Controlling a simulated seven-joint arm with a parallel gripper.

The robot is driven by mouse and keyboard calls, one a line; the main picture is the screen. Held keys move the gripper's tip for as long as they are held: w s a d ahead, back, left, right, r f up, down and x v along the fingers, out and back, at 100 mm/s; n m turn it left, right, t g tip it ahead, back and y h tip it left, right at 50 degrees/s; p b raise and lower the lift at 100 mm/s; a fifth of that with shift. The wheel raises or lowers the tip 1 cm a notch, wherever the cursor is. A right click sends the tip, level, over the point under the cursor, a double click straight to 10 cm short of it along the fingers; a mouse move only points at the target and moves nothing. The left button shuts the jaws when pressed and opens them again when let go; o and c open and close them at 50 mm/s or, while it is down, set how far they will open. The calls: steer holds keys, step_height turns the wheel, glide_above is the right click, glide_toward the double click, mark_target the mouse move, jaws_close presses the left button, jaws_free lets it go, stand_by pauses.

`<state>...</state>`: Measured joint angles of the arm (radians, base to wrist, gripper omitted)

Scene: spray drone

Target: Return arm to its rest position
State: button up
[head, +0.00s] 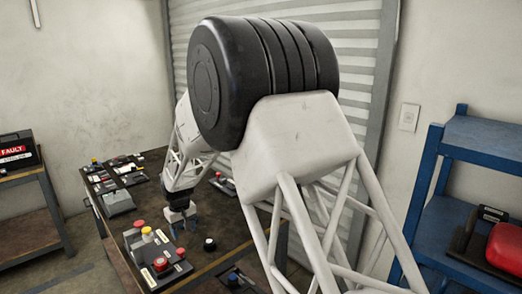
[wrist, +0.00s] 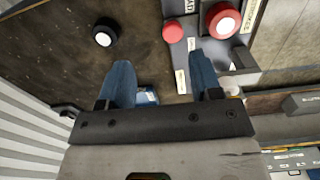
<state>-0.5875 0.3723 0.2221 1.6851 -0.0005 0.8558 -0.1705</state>
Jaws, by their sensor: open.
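My gripper (head: 181,216) hangs over the dark workbench (head: 228,262) in the head view, pointing down beside a grey control box (head: 150,249) with red buttons. In the wrist view its two blue fingers (wrist: 161,72) are spread apart with nothing held between them. A red button (wrist: 173,32) and a larger red button with a white top (wrist: 222,20) lie ahead of the right finger. A small blue thing (wrist: 147,96) shows between the fingers near their base, partly hidden. My arm blocks part of the bench in the head view.
A round black knob with a white top (head: 210,244) stands on the bench right of the box. Several switch panels (head: 117,170) lie at the back left. A blue shelf (head: 470,190) with a red case (head: 505,247) stands right. A FAULT unit (head: 17,152) sits far left.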

steer(key=s+d+r+m, duration=0.1)
steer(key=s+d+r, duration=0.45)
steer(key=d, duration=0.45)
steer(key=s+d+r+m+t, duration=0.15)
steer(key=s+d+r, duration=0.25)
steer(key=d+r, duration=0.45)
steer(key=s+d+r+m, duration=0.2)
steer(key=s+d+r, duration=0.3)
steer(key=d, duration=0.7)
steer(key=s+d+m, duration=0.1)
steer(key=s+d, duration=0.4)
steer(key=s, duration=0.4)
steer(key=s+d+m, duration=0.2)
steer(key=s+d, duration=0.4)
steer(key=s, duration=0.3)
steer(key=s+d+m+t, duration=0.1)
steer(key=s+d, duration=0.5)
steer(key=s, duration=0.3)
steer(key=shift+s+d+r, duration=0.2)
steer(key=shift+s+d, duration=0.05)
